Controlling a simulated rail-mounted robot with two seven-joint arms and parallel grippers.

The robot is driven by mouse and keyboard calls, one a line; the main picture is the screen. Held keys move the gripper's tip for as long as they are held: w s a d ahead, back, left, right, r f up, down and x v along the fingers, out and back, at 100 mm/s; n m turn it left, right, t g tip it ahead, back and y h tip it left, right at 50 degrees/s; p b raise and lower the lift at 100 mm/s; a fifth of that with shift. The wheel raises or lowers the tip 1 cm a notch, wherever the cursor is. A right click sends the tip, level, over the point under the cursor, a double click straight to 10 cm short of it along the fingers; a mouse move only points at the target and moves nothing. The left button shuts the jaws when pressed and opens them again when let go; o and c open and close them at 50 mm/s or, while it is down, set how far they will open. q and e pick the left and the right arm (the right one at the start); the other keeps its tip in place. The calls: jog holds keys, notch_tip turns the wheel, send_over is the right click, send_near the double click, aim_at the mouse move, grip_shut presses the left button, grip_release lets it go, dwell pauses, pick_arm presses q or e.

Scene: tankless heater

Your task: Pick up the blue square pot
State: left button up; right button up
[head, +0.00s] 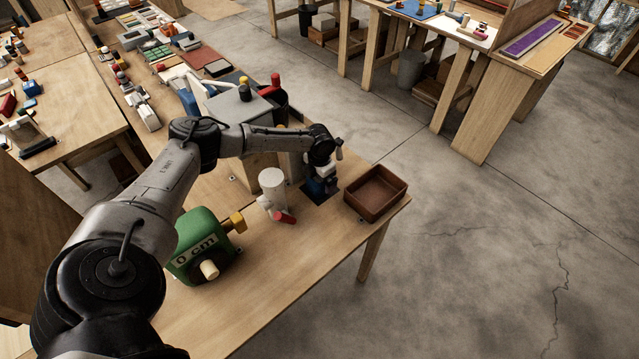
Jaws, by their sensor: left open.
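A small dark blue object (313,187), which looks like the blue square pot, stands on a dark square patch near the right end of the wooden table. My left arm reaches over the table from the left. My left gripper (326,182) points down right at the blue object and is open. The gripper and wrist cover part of the object, so I cannot tell whether the fingers touch it. My right gripper is not in view.
A brown open tray (376,193) stands just right of the gripper, near the table's edge. A white cylinder (272,184) with a red end (285,217) stands to the left. The table front (290,265) is clear.

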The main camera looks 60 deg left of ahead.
pick_arm(q)
jog(key=shift+f, duration=0.2)
jog(key=shift+c, duration=0.8)
jog(key=c, duration=0.8)
jog(key=shift+r, duration=0.1)
